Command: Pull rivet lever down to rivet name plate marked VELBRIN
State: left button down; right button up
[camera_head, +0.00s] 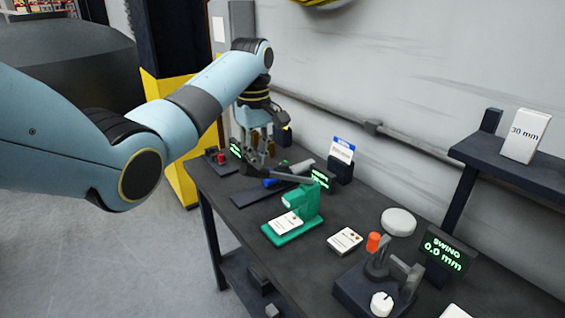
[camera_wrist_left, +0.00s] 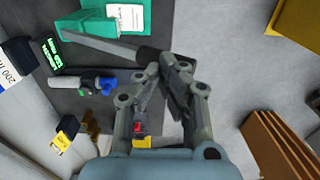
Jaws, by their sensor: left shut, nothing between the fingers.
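The green rivet press (camera_head: 305,202) stands on the dark workbench, with a white name plate (camera_head: 286,222) on its base; the plate's marking is too small to read. Its grey rivet lever (camera_head: 291,176) reaches from the top of the press leftward to my left gripper (camera_head: 262,160). In the left wrist view, the lever (camera_wrist_left: 100,44) ends in a dark grip (camera_wrist_left: 147,54) just beyond the fingertips of my left gripper (camera_wrist_left: 165,70). The fingers are shut with nothing between them. Whether they touch the grip is unclear. My right gripper is out of view.
A second white plate (camera_head: 345,240) lies right of the press. A blue-and-black fitting (camera_wrist_left: 92,84) lies near the lever. A swing gauge display (camera_head: 443,255) and a fixture with an orange knob (camera_head: 373,242) stand at the right. The wall bounds the back.

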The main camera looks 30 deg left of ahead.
pick_arm(q)
jog(key=shift+w+d+r, duration=0.1)
jog(key=shift+w+r, duration=0.2)
jog(key=shift+r, duration=0.55)
jog(key=shift+w+d+r, duration=0.15)
jog(key=shift+w+r, duration=0.15)
jog(key=shift+r, duration=0.6)
jog(key=shift+w+d+r, duration=0.1)
jog(key=shift+w+r, duration=0.2)
jog(key=shift+r, duration=0.55)
